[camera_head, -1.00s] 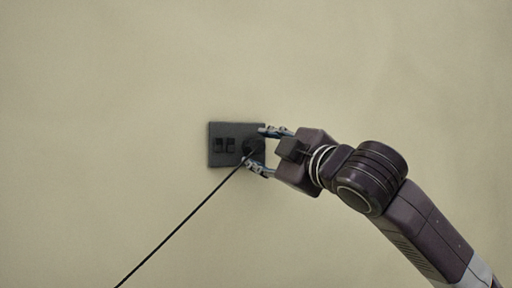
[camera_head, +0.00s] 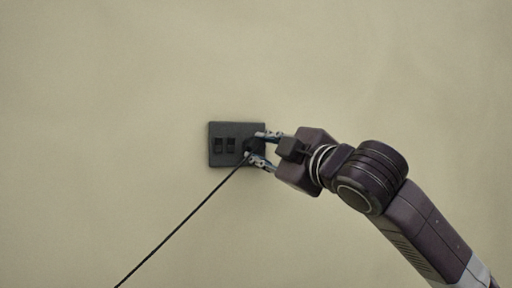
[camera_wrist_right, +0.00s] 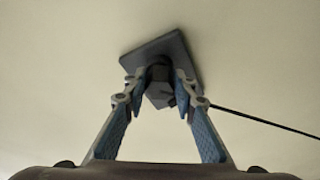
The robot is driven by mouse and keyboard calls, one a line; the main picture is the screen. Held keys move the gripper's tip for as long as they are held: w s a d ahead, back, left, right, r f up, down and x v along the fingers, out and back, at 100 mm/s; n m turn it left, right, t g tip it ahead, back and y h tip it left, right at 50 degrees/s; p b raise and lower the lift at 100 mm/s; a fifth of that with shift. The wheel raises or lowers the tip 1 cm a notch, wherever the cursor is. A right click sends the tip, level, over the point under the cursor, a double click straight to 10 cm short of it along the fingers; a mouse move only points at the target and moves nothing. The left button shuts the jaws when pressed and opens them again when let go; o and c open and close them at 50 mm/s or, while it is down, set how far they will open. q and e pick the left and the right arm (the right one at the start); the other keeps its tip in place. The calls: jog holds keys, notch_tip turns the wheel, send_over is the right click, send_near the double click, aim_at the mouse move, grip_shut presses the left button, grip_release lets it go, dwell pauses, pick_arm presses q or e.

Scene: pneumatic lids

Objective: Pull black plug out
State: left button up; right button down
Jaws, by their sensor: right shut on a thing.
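The black plug (camera_head: 250,146) sits at the right end of the dark socket plate (camera_head: 222,130) on the wall, against the plate's face. A thin dark cord (camera_head: 185,219) runs from the plug down to the left. My right gripper (camera_head: 257,147) has its two fingers shut on the plug, one above and one below it. In the right wrist view the plug (camera_wrist_right: 159,92) shows between the fingertips, with the plate (camera_wrist_right: 160,55) behind it and the cord (camera_wrist_right: 262,121) leading off to the right. My left gripper is not in view.
The plate carries two dark switches (camera_head: 224,145) left of the plug. The pale wall (camera_head: 120,80) around the plate is bare. The cord crosses the wall area at lower left.

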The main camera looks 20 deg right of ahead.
jog(key=shift+s, duration=0.2)
jog(key=shift+s, duration=0.95)
jog(key=shift+s+b, duration=0.3)
jog(key=shift+s+r, duration=0.3)
jog(key=shift+r, duration=0.35)
jog(key=s+r, duration=0.4)
jog(key=r, duration=0.2)
jog(key=shift+s+r+p, duration=0.15)
jog(key=shift+p, duration=0.15)
jog(key=shift+d, duration=0.1)
